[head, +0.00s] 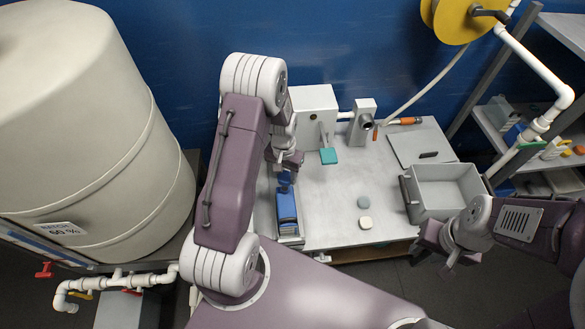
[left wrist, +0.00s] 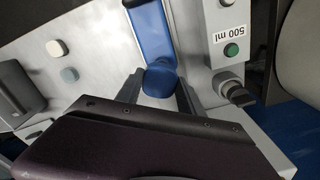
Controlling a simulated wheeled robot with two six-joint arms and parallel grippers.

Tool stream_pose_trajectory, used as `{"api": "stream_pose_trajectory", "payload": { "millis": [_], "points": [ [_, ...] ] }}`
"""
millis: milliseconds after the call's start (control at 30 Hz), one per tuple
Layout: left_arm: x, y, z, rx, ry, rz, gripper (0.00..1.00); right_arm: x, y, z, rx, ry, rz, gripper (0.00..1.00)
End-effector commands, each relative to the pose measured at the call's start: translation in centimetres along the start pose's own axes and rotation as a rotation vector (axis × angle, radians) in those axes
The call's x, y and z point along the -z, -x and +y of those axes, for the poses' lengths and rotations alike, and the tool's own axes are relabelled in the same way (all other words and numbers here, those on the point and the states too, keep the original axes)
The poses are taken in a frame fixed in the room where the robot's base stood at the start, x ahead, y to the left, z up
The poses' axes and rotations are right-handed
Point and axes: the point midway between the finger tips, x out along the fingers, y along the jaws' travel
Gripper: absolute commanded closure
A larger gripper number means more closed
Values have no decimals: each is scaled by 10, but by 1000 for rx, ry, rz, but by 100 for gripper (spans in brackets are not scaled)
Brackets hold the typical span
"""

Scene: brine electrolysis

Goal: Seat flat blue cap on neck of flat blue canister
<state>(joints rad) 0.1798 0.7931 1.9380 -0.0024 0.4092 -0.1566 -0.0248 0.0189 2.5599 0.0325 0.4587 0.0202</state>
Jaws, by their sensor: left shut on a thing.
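My left gripper (head: 285,172) is shut on the flat blue cap (left wrist: 160,82), which sits between its two fingertips in the left wrist view. The flat blue canister (head: 287,209) stands at the left edge of the table; it also shows in the left wrist view (left wrist: 149,33), just beyond the cap. In the head view the cap is at or just behind the canister's far end. The neck is hidden, and I cannot tell whether the cap touches it. My right gripper (head: 436,241) is at the right, in front of the grey bin; its fingers are unclear.
A grey cap (head: 363,202) and a cream cap (head: 365,222) lie on the table. A grey bin (head: 418,212) stands to the right. A white box (head: 316,108) with a teal paddle (head: 328,156) stands behind.

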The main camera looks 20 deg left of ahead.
Motion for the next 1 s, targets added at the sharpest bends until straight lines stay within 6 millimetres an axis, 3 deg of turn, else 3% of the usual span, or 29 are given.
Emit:
{"api": "stream_pose_trajectory", "payload": {
  "millis": [433,1000],
  "points": [
    [-1,4,-2,0,6,1,93,0,5,0,0,0,0,64],
    [0,-45,-2,0,5,2,93,-3,-32,1,0,0,0,64]
  ]
}}
